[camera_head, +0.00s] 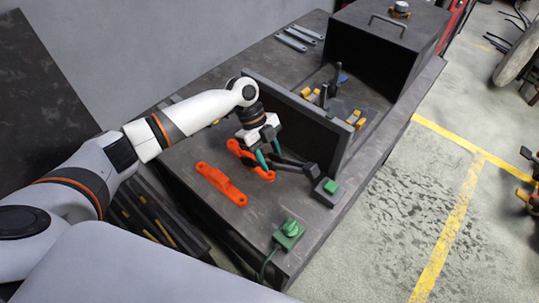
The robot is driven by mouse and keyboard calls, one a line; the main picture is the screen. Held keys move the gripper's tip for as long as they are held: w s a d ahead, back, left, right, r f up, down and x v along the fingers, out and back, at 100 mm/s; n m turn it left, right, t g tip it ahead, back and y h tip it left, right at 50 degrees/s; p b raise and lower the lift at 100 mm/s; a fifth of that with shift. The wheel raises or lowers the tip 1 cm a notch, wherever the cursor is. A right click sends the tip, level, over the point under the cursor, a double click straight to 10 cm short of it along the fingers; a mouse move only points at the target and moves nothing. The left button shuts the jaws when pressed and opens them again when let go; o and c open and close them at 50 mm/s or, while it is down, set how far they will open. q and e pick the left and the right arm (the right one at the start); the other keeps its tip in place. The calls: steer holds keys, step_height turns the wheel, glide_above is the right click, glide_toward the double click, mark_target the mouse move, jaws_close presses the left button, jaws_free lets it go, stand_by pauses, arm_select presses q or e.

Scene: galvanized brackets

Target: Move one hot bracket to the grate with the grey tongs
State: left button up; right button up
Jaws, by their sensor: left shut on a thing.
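My left gripper (268,158) points down at the table with its teal fingers shut on a dark grey tool, which looks like the grey tongs (292,164). The tool reaches right toward a dark block. I cannot clearly pick out the grate. My right gripper is not in view.
A green button box (289,234) is at the front corner. A dark open box (390,45) stands at the back right. Several flat grey pieces (296,38) lie at the back left.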

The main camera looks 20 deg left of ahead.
arm_select(q)
steer(key=shift+c, duration=1)
steer(key=shift+r, duration=0.2)
steer(key=shift+r+p, duration=1.3)
steer(key=shift+r, duration=0.2)
step_height(320, 180, up, 9)
steer(key=p, duration=0.7)
steer(key=shift+f, duration=0.15)
